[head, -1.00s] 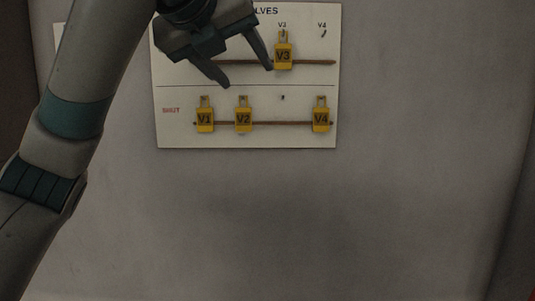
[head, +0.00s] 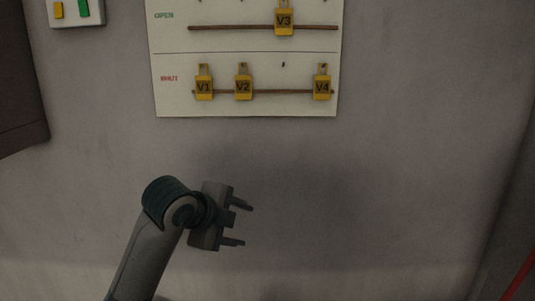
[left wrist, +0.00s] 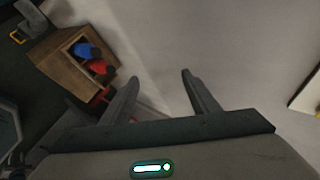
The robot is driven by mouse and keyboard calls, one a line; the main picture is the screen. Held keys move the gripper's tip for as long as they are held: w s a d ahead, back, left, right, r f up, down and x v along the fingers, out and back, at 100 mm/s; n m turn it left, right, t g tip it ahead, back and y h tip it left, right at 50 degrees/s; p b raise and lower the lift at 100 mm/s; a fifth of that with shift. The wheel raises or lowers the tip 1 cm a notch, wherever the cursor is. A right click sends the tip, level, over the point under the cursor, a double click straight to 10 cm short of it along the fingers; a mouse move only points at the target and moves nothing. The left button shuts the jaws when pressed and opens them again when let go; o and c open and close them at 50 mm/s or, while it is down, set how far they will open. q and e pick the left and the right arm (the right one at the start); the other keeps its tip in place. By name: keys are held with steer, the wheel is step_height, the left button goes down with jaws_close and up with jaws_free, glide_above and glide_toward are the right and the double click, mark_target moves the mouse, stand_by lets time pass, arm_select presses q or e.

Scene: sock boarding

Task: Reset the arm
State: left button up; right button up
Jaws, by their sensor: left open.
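My left gripper (head: 246,225) is open and empty in the head view, below the valve board and pointing right. Its two fingers (left wrist: 160,88) also show apart in the left wrist view with nothing between them. The white valve board (head: 249,108) is on the wall at the top. A yellow V3 tag (head: 284,21) hangs in its OPEN row. Yellow V1 (head: 204,87), V2 (head: 243,87) and V4 (head: 321,87) tags hang in the SHUT row. The gripper is clear of the board and tags. My right gripper is in neither view.
A small white panel (head: 76,22) with a yellow and a green part is at the top left. In the left wrist view a brown wooden box (left wrist: 70,72) holds a blue and a red item. The wall right of the gripper is bare.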

arm_select(q)
steer(key=s+a+f+n+g+y, duration=0.15)
steer(key=s+f+n, duration=0.3)
steer(key=f, duration=0.45)
steer(key=s+a+f+n, duration=0.3)
steer(key=s+f, duration=0.3)
steer(key=f, duration=0.3)
steer(key=s+a+f+n+g, duration=0.15)
steer(key=s+f+n, duration=0.3)
steer(key=f, duration=0.55)
steer(key=s+a+f+n+g+y, duration=0.1)
steer(key=s+a+f+n, duration=0.25)
steer(key=s, duration=0.55)
steer(key=s+a+f+n+y, duration=0.1)
steer(key=s+a+f+n, duration=0.15)
steer(key=s+f, duration=0.4)
steer(key=s+a+f+n+g+y, duration=0.15)
steer(key=s+a, duration=0.25)
steer(key=s, duration=0.7)
step_height(320, 180, down, 33)
steer(key=s+g+b, duration=0.1)
steer(key=b, duration=0.3)
steer(key=s+a+f+g+b, duration=0.1)
steer(key=s+a+f+b, duration=0.2)
steer(key=s+f, duration=1.5)
step_height(320, 180, down, 3)
steer(key=shift+s+f+n, duration=0.1)
steer(key=shift+s+n, duration=0.1)
steer(key=shift+n, duration=0.15)
